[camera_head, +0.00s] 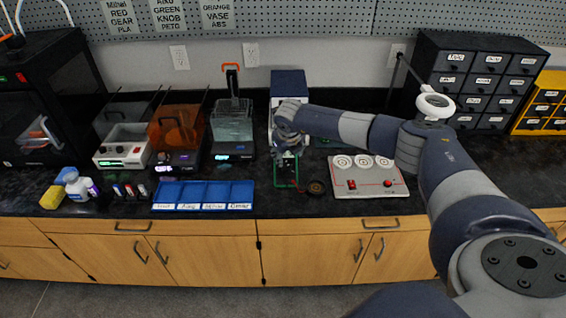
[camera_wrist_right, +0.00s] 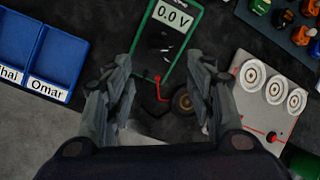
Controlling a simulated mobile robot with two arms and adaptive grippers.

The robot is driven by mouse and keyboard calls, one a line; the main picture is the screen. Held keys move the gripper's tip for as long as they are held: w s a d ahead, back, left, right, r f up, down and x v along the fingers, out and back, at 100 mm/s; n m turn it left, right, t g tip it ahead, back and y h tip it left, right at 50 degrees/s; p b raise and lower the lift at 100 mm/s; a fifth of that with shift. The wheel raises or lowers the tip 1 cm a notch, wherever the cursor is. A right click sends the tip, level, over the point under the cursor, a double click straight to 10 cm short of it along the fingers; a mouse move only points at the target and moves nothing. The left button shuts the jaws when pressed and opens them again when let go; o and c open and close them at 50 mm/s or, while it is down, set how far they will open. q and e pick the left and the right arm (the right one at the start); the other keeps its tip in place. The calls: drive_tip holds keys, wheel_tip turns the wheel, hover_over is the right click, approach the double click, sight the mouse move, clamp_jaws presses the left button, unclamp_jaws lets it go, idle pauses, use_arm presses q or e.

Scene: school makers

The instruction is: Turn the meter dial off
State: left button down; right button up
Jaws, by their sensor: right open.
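The meter (camera_wrist_right: 180,42) is a green-edged handheld multimeter with a dark face. Its display reads 0.0 V. It lies on the black counter at the top middle of the right wrist view. Its dial (camera_wrist_right: 164,45) shows dimly on the dark face below the display, and its pointer direction is too small to tell. In the head view the meter (camera_head: 278,184) is partly covered by my right gripper (camera_head: 289,150). In the right wrist view my right gripper (camera_wrist_right: 161,68) is open and empty, its fingers apart on either side of the meter's lower end. My left gripper is not in view.
A red lead (camera_wrist_right: 157,88) and a round dark roll (camera_wrist_right: 184,101) lie just below the meter. A panel with round gauges (camera_head: 368,178) stands to the right. A blue tray (camera_head: 203,194) is on the left. Drawer cabinets (camera_head: 476,80) stand at the back right.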

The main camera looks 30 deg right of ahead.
sight(286, 166)
drive_tip(key=shift+b+x, duration=0.35)
drive_tip(key=shift+x, duration=4.8)
drive_tip(key=shift+w+a, duration=0.15)
drive_tip(key=c, duration=1.1)
